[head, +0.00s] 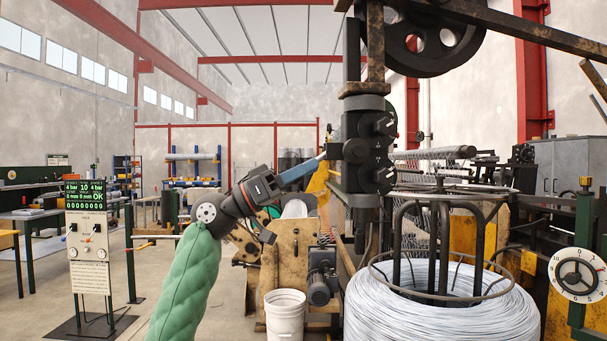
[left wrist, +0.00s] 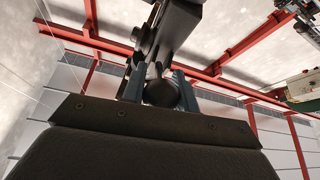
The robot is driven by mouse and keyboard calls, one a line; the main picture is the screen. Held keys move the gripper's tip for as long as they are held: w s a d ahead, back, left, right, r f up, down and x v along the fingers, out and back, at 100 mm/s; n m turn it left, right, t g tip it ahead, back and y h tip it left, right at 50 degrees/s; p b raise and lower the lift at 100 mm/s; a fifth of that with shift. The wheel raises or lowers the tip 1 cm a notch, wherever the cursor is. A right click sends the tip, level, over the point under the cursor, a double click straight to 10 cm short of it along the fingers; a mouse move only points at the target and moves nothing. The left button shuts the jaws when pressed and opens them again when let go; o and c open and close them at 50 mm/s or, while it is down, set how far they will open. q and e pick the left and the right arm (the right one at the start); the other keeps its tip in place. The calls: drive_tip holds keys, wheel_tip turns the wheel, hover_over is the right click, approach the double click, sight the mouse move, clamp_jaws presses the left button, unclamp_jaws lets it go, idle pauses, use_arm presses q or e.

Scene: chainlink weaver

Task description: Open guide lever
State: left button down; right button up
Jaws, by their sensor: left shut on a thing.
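The guide lever's dark round knob (left wrist: 161,94) shows in the left wrist view, between the two blue-grey fingers of my left gripper (head: 319,161). The gripper is shut on this knob. A dark bar runs up from the knob in that view. In the head view the fingertips reach the left side of the black guide column (head: 365,150), which carries several black rollers. The knob is mostly hidden there by the fingers, and the lever's angle is hard to tell. My right gripper is not in view.
A large wire coil (head: 440,305) stands in front of the column on the right. A white bucket (head: 285,312) and a motor (head: 320,275) sit below my gripper. A control panel (head: 88,235) stands at left, and a round dial (head: 577,275) at far right.

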use_arm(q)
drive_tip(key=shift+f, duration=0.15)
drive_tip(key=c, duration=1.1)
unclamp_jaws()
drive_tip(key=shift+a, duration=0.1)
drive_tip(key=b+v, duration=0.1)
drive_tip(key=v, duration=0.6)
drive_tip(key=shift+a+f, duration=0.1)
drive_tip(key=shift+a, duration=0.15)
